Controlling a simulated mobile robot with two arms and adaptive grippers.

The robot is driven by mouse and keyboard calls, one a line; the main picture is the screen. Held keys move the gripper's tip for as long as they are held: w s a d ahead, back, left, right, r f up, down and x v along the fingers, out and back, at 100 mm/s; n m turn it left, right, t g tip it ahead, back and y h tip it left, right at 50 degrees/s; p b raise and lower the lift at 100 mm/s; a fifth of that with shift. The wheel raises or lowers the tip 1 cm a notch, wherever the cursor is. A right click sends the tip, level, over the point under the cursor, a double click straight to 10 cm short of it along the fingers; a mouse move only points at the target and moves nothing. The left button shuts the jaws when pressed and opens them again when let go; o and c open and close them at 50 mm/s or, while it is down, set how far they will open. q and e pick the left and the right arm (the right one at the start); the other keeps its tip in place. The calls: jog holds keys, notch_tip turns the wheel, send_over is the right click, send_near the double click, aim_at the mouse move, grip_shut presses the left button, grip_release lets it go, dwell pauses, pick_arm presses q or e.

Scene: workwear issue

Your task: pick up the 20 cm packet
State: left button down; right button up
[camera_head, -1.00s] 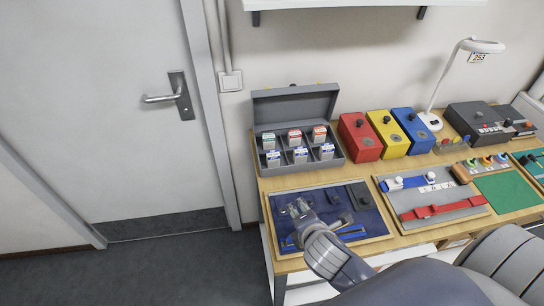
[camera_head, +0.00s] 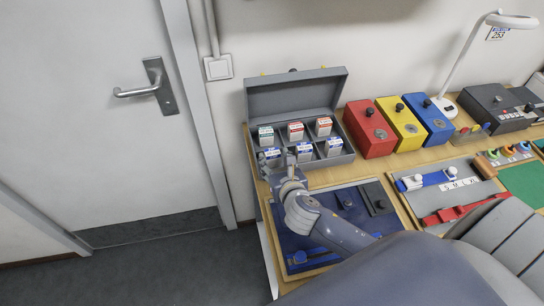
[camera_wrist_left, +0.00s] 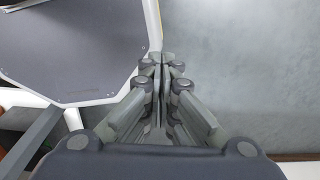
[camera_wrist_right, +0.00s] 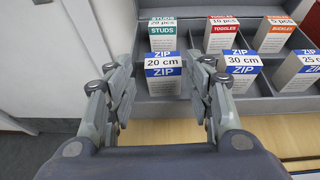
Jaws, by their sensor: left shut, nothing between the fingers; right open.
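The 20 cm packet (camera_wrist_right: 163,72) is a white box with a blue ZIP band, standing in the front left compartment of the grey case (camera_wrist_right: 262,104). In the head view the packet (camera_head: 271,154) is partly behind my right gripper (camera_head: 283,168). In the right wrist view my right gripper (camera_wrist_right: 160,103) is open, its fingers to the left and right of the packet's face and nearer the camera; contact does not show. My left gripper (camera_wrist_left: 160,62) is shut and empty, seen only in the left wrist view over grey floor.
The 30 cm packet (camera_wrist_right: 240,70) stands in the compartment right of the 20 cm packet, and the STUDS packet (camera_wrist_right: 162,35) behind it. The open lid (camera_head: 296,95) rises at the back. Red, yellow and blue boxes (camera_head: 369,128) stand to the right.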

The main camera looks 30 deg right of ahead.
aim_at(274, 156)
jog(key=p+x, duration=0.1)
jog(key=x, duration=0.2)
jog(key=shift+w+d+f, duration=0.1)
jog(key=shift+d+f, duration=0.05)
jog(key=shift+d, duration=0.1)
jog(key=shift+x, duration=0.95)
jog(key=shift+w+f, duration=0.15)
jog(key=shift+f, duration=0.05)
jog(key=shift+c, duration=1.1)
jog(key=shift+r, duration=0.1)
jog(key=c, duration=0.4)
pick_arm(q)
jog(key=w, duration=0.1)
jog(key=w+r, duration=0.1)
jog(key=shift+w+d+r, duration=0.1)
jog(key=shift+w+d, duration=0.2)
jog(key=shift+w, duration=0.05)
pick_arm(e)
jog(key=shift+c, duration=0.8)
